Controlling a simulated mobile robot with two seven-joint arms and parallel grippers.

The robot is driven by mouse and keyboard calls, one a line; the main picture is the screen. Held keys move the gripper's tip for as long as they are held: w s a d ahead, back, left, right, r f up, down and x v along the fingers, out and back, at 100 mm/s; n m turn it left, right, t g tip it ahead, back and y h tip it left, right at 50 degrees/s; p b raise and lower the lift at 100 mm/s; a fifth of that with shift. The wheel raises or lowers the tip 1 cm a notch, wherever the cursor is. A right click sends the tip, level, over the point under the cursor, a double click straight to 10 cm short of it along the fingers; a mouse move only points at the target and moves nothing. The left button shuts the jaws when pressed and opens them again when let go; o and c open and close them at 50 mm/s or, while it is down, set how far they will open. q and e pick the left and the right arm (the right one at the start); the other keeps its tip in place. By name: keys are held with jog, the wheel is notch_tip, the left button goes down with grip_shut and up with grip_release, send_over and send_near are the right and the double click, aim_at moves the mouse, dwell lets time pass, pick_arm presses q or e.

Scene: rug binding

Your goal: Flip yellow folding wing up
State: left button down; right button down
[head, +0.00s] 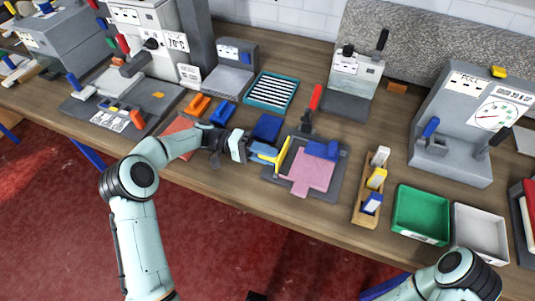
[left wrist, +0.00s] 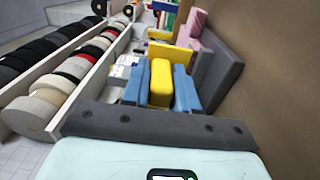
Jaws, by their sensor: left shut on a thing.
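The yellow folding wing (head: 283,154) stands as a thin slanted strip at the left side of the pink rug piece (head: 310,170). The pink piece lies on a dark grey fixture plate (head: 336,185). My left gripper (head: 263,156) reaches in from the left. Its two blue fingers are shut on the yellow wing's tab; the left wrist view shows a yellow block (left wrist: 160,82) between them. The fingers partly hide the tab and the wing's hinge edge. Only part of my right arm shows at lower right in the head view; its gripper is out of frame.
A blue block (head: 322,149) sits at the plate's back edge. A red-handled tool (head: 314,100) stands behind it. A wooden rack (head: 366,208) and a green tray (head: 421,214) are to the right. Orange and blue pieces lie left of the plate. Grey machines line the back.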

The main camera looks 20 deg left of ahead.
pick_arm(q)
jog(key=c, duration=1)
grip_release()
jog(key=shift+o, duration=0.2)
jog(key=shift+a, duration=0.1)
jog(key=a, duration=1.1)
jog(key=shift+w+a+f, duration=0.15)
jog(key=shift+w+a, duration=0.05)
jog(key=shift+a, duration=0.2)
